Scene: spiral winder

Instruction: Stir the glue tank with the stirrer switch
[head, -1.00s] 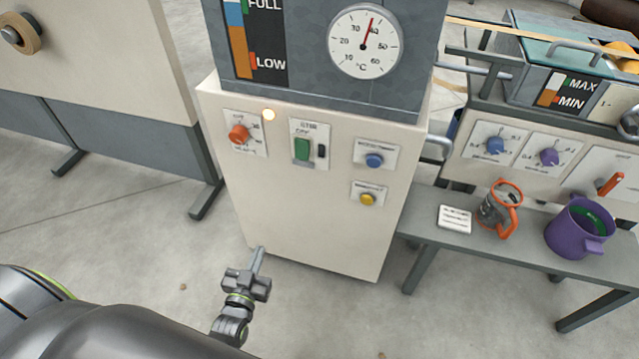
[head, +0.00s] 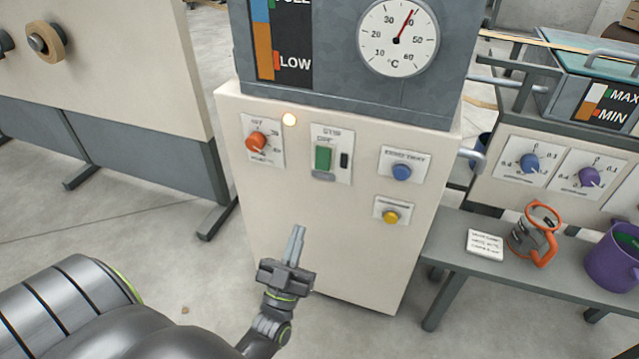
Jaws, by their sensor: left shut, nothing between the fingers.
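The glue tank (head: 345,60) is a grey box with a level strip and a round dial, on a cream cabinet (head: 300,215). The stirrer switch (head: 323,158) is a green rocker on a white plate on the cabinet front, with a small dark slot or lamp beside it. My left gripper (head: 297,232) is shut and empty. It is in front of the cabinet, below the switch in the picture and apart from it, fingers pointing up. My right gripper is not in view.
An orange knob (head: 256,142) and a lit lamp (head: 289,120) are left of the switch. A blue button (head: 401,172) and a yellow button (head: 390,217) are to its right.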

